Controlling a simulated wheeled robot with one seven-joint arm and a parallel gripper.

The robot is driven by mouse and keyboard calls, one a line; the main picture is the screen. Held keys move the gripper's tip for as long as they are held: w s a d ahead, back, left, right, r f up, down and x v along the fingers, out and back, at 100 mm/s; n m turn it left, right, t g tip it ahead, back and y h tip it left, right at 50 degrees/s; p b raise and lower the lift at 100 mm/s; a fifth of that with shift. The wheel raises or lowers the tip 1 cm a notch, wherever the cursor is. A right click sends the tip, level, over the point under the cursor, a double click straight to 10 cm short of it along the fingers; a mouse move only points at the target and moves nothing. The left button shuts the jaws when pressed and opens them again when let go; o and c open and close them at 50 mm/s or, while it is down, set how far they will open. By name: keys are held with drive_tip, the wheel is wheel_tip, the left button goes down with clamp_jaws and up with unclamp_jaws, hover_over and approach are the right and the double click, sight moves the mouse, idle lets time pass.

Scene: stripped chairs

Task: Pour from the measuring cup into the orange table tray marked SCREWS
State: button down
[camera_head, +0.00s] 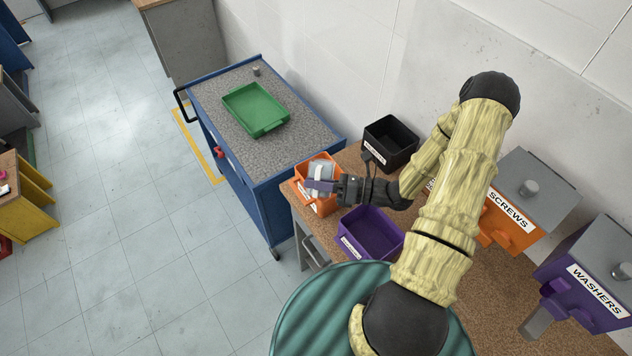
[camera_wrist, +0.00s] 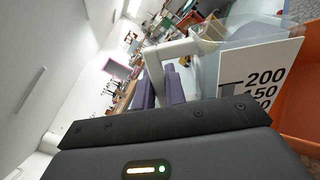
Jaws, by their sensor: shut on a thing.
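The measuring cup (camera_head: 319,169) is clear with a pale handle, held over the orange table tray (camera_head: 326,207). My gripper (camera_head: 322,186) is shut on its handle, with purple fingers. In the wrist view the cup (camera_wrist: 240,62) shows a white scale panel reading 200 and 150, and its handle (camera_wrist: 172,49) lies between the fingers (camera_wrist: 160,90). The cup looks tilted against the room there. I cannot make out its contents or any stream. The orange tray (camera_wrist: 301,122) is at the right edge. Its label is too small to read, and the cup hides most of its inside.
A black tray (camera_head: 390,142) stands behind my gripper and a purple tray (camera_head: 371,232) in front, on the cork-brown bench. Orange SCREWS (camera_head: 508,213) and purple WASHERS (camera_head: 590,290) dispensers stand at right. A blue cart (camera_head: 262,185) with a green tray (camera_head: 256,108) stands left.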

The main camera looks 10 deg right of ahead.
sight(322, 170)
drive_tip(key=shift+w+d+r+m+p, duration=0.15)
drive_tip(key=shift+w+r+m+p, duration=0.15)
drive_tip(key=shift+m+p, duration=0.35)
drive_tip(key=shift+w+d+r+m+p, duration=0.1)
drive_tip(key=shift+w+r+m+p, duration=0.2)
drive_tip(key=shift+m+p, duration=0.35)
idle(0.5)
drive_tip(key=shift+w+d+m+p, duration=0.1)
drive_tip(key=shift+w+m+p, duration=0.2)
drive_tip(key=shift+m, duration=0.1)
drive_tip(key=shift+w+d+m, duration=0.1)
drive_tip(key=shift+w+m, duration=0.1)
drive_tip(key=shift+m, duration=0.3)
drive_tip(key=shift+w+r+p, duration=0.1)
drive_tip(key=shift+p, duration=0.25)
drive_tip(key=shift+w+d+m, duration=0.15)
drive_tip(key=shift+w+m, duration=0.05)
drive_tip(key=shift+m, duration=0.2)
drive_tip(key=shift+w, duration=0.1)
drive_tip(key=shift+w+m, duration=0.15)
drive_tip(key=shift+m, duration=0.15)
drive_tip(key=shift+w+d+m+p, duration=0.2)
drive_tip(key=shift+w+m+p, duration=0.1)
drive_tip(key=shift+m+p, duration=0.1)
idle(0.4)
